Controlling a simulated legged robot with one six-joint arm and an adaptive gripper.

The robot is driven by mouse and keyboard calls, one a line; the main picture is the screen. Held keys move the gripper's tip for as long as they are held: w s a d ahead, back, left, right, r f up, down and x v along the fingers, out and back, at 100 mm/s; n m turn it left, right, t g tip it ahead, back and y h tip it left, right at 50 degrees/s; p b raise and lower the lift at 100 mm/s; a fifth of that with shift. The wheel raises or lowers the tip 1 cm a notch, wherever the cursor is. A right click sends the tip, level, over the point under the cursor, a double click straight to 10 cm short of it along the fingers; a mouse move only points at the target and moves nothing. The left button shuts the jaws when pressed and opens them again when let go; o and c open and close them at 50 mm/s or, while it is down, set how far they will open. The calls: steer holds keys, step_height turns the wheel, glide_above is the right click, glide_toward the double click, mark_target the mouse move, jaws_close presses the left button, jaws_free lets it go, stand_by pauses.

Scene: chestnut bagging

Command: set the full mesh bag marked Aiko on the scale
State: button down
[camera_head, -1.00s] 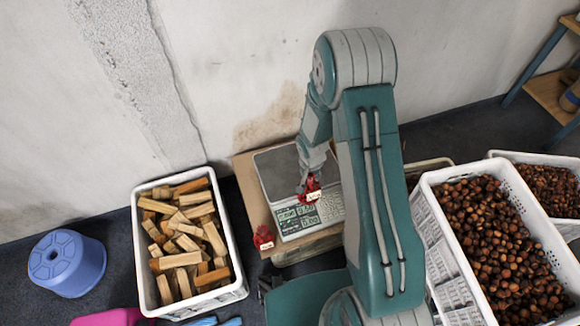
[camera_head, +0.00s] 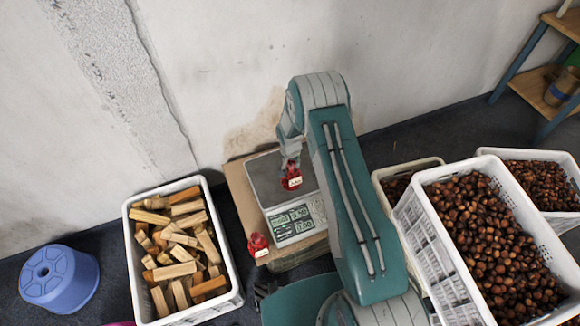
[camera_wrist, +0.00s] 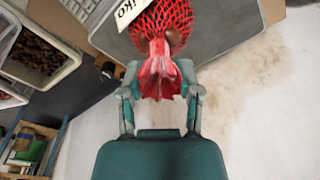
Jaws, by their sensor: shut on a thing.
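The red mesh bag (camera_head: 292,181) with a white tag hangs from my gripper (camera_head: 291,163), over the front part of the scale's plate. In the wrist view, my gripper (camera_wrist: 160,92) is shut on the gathered red neck of the bag (camera_wrist: 165,25). Its tag shows "iko"; the first letter is cut off. The scale (camera_head: 262,178) has a grey plate and a white front with a lit display. I cannot tell whether the bag touches the plate. The digits are too small to read surely.
A second red bag (camera_head: 258,244) with a tag sits on the stand (camera_head: 236,180), left of the scale's display. A crate of wood blocks (camera_head: 128,255) stands left, with a blue stool (camera_head: 60,278) beyond. Chestnut crates (camera_head: 450,270) stand right. The wall is behind.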

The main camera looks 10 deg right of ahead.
steer(key=w+f, duration=0.2)
steer(key=shift+f, duration=1.7)
steer(key=shift+c, duration=1.5)
jaws_free()
steer(key=shift+f, duration=0.1)
